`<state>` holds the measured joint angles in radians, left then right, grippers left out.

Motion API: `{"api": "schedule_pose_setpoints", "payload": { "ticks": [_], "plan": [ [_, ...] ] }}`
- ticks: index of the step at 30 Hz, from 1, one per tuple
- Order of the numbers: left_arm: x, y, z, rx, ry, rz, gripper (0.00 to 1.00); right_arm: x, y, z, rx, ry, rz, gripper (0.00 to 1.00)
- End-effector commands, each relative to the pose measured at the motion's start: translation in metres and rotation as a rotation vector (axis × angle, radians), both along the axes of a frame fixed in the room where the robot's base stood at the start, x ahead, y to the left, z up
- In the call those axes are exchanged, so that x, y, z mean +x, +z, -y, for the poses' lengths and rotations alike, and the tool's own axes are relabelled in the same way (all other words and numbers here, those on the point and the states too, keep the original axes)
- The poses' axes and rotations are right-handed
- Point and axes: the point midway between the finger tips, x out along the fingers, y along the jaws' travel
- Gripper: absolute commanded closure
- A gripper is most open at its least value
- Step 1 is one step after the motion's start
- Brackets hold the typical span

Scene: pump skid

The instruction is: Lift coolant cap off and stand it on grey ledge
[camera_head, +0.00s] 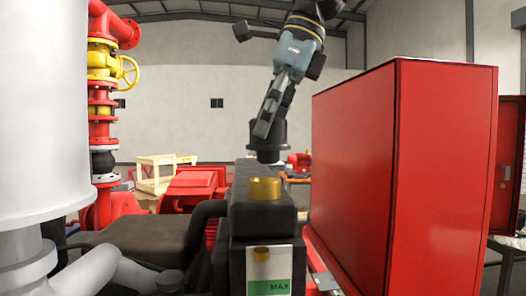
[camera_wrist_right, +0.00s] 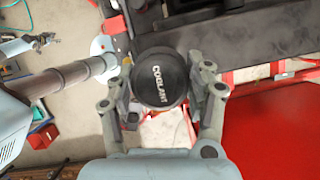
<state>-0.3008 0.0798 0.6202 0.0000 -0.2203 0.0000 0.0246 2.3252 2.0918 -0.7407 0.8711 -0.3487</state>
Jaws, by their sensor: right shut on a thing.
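The coolant cap (camera_head: 267,137) is black and round, with a narrower lower part. My right gripper (camera_head: 262,128) is shut on it, coming down from above. In the right wrist view the cap (camera_wrist_right: 160,78) shows the word COOLANT between the fingers of the right gripper (camera_wrist_right: 162,108). The cap is off the brass filler neck (camera_head: 265,188), which stands open on the dark tank (camera_head: 263,217). The cap appears beyond the neck; I cannot tell whether its underside touches anything. I cannot pick out the grey ledge for certain. A grey gripper, seemingly my left (camera_wrist_right: 28,45), shows small.
A tall red cabinet (camera_head: 405,160) stands close on the right. A big white cylinder (camera_head: 42,110) and grey pipes fill the left. A red pipe stack with a yellow valve wheel (camera_head: 128,72) rises behind. A level plate (camera_head: 270,270) marked MAX is on the tank front.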

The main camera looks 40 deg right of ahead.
Motion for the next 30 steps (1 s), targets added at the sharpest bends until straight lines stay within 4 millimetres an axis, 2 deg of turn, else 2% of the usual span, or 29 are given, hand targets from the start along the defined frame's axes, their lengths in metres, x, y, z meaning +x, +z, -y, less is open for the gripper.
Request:
{"api": "schedule_pose_setpoints", "payload": {
  "ticks": [1, 9, 16, 21, 30],
  "plan": [
    [0.0, -0.01, 0.0, 0.0, 0.0, 0.0, 0.6, -0.008, 0.0, 0.002, 0.009, 0.003, 0.008, 0.86],
    [0.0, -0.04, -0.002, 0.002, -0.001, 0.001, 0.6, -0.055, 0.03, 0.021, 0.005, 0.003, 0.009, 0.86],
    [0.0, -0.056, 0.0, 0.0, 0.0, 0.0, 0.6, -0.088, 0.053, 0.035, 0.003, 0.0, 0.004, 0.86],
    [0.0, -0.059, 0.0, 0.0, 0.0, 0.0, 0.6, -0.1, 0.061, 0.04, 0.002, 0.002, 0.0, 0.86],
    [0.0, -0.059, 0.0, 0.0, 0.0, 0.0, 0.6, -0.102, 0.063, 0.04, 0.002, 0.001, -0.002, 0.86]
  ]
}}
